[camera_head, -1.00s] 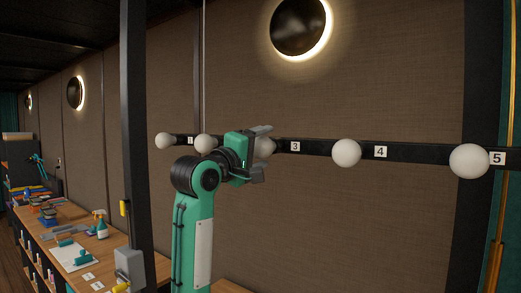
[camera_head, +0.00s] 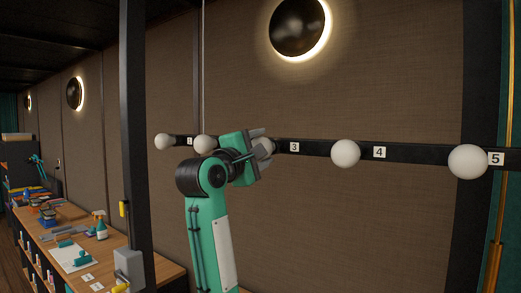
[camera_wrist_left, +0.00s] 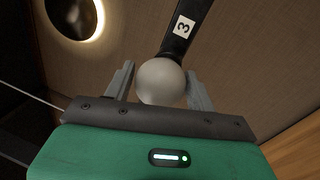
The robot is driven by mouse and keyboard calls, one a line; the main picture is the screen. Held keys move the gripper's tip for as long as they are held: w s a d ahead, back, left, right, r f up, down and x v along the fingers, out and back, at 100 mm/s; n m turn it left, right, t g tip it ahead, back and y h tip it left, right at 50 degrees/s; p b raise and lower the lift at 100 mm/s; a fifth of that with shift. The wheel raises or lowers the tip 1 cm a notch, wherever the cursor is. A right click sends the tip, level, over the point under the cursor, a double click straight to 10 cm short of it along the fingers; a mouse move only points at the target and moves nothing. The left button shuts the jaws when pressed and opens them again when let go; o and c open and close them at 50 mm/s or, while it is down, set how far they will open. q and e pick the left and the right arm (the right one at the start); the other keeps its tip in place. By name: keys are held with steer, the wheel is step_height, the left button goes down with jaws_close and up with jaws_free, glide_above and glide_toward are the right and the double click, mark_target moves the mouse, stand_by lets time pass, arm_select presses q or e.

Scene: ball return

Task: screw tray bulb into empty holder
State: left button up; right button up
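A white round bulb (camera_wrist_left: 161,82) sits at the dark bar beside the number 3 plate; its base is hidden in the wrist view. My left gripper (camera_wrist_left: 161,86) has one finger on each side of this bulb, close against it, and looks shut on it. In the head view my left gripper (camera_head: 264,146) covers much of that bulb (camera_head: 268,146). Other white bulbs sit along the bar: one by plate 1 (camera_head: 165,142), one just left of my gripper (camera_head: 205,144), one by plate 4 (camera_head: 346,153) and one by plate 5 (camera_head: 468,161). No tray shows, nor my right gripper.
The dark bar (camera_head: 425,153) runs along the brown fabric wall. A dark post (camera_head: 133,120) stands left of my arm. A wooden bench (camera_head: 110,255) with tools and a spray bottle (camera_head: 101,226) lies at the lower left. Round lamps hang on the wall.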

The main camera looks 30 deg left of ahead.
arm_select(q)
steer(key=shift+c, duration=1.4)
steer(key=shift+m, duration=0.4)
steer(key=o, duration=0.9)
steer(key=shift+a, duration=0.1)
steer(key=shift+s+f+b, duration=0.15)
steer(key=shift+s+b, duration=0.15)
steer(key=shift+s, duration=0.15)
steer(key=s+b, duration=0.1)
steer(key=s, duration=0.3)
steer(key=s+f+b, duration=0.1)
steer(key=s+b, duration=0.1)
steer(key=s, duration=0.2)
steer(key=s+f+b, duration=0.1)
steer(key=s, duration=0.3)
steer(key=shift+s+a+f, duration=0.2)
steer(key=shift+s+a, duration=0.15)
steer(key=shift+a, duration=0.05)
